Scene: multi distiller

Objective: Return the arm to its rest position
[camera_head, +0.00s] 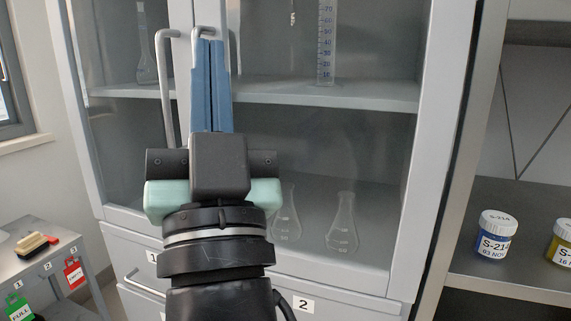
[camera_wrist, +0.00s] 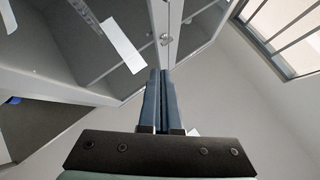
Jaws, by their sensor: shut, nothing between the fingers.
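My gripper (camera_head: 210,45) is raised in front of the glass-doored cabinet (camera_head: 402,190), with its blue fingers pointing up and together. Nothing shows between them. In the head view the fingertips overlap the upper part of the right door's handle (camera_head: 198,33); I cannot tell whether they touch it. The left door's handle (camera_head: 166,95) stands just left of the fingers. In the wrist view the shut fingers (camera_wrist: 160,75) point toward the cabinet's door edges (camera_wrist: 172,30). My arm hides part of the cabinet's lower front.
Flasks (camera_head: 342,225) and a graduated cylinder (camera_head: 326,45) stand inside the cabinet. A side table (camera_head: 45,270) with a brush (camera_head: 36,243) and tags is at lower left. Labelled jars (camera_head: 495,238) stand on a shelf at right. A window (camera_wrist: 290,30) shows in the wrist view.

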